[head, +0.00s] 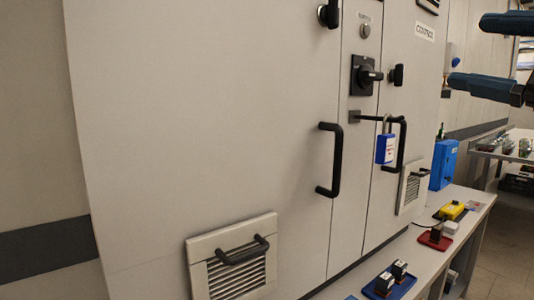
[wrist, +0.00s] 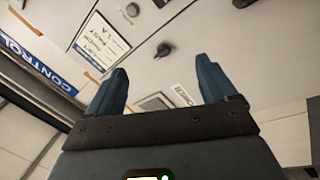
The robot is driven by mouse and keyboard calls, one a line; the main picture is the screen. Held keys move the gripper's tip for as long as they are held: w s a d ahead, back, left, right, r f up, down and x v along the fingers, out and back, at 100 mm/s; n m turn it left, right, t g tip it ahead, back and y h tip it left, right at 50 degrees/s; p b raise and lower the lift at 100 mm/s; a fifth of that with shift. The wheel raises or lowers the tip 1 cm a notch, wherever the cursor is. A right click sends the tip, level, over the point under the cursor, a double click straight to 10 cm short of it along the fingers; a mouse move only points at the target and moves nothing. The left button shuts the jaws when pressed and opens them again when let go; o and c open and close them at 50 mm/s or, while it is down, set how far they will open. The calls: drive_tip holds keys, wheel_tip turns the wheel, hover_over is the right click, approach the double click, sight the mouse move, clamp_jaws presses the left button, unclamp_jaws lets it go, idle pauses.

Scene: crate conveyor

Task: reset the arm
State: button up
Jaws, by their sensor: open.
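My gripper (head: 483,54) is at the upper right of the head view, with its blue fingers spread apart, one above the other. In the wrist view my gripper (wrist: 158,88) shows two blue fingers wide apart with nothing between them. Beyond the fingers is the pale control cabinet (head: 220,110), which also shows in the wrist view (wrist: 225,45). The gripper touches nothing that I can see.
The cabinet has black handles (head: 328,160), a rotary switch (head: 365,76) and a blue padlock (head: 385,148) on a hasp. A bench (head: 430,252) below carries a blue box (head: 443,165) and small devices.

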wheel_tip(320, 180, down, 18)
drive_tip(key=m+t+h+p, duration=0.15)
drive_tip(key=m+h, duration=0.35)
drive_tip(key=m, duration=0.6)
drive_tip(key=s+a+f+m+h, duration=0.2)
drive_tip(key=s+f+m+h, duration=0.3)
drive_tip(key=f, duration=0.8)
drive_tip(key=s+a+f+g+p, duration=0.1)
drive_tip(key=s+f, duration=0.2)
drive_tip(key=s, duration=0.8)
drive_tip(key=s+a+f+m+g+p, duration=0.1)
drive_tip(key=s+f, duration=0.2)
drive_tip(key=s, duration=0.8)
drive_tip(key=s+a+f+m+g+p, duration=0.1)
drive_tip(key=s+a+f+g, duration=0.1)
drive_tip(key=s, duration=0.9)
drive_tip(key=shift+s+f, duration=0.35)
drive_tip(key=shift+f, duration=0.55)
drive_tip(key=shift+a, duration=0.1)
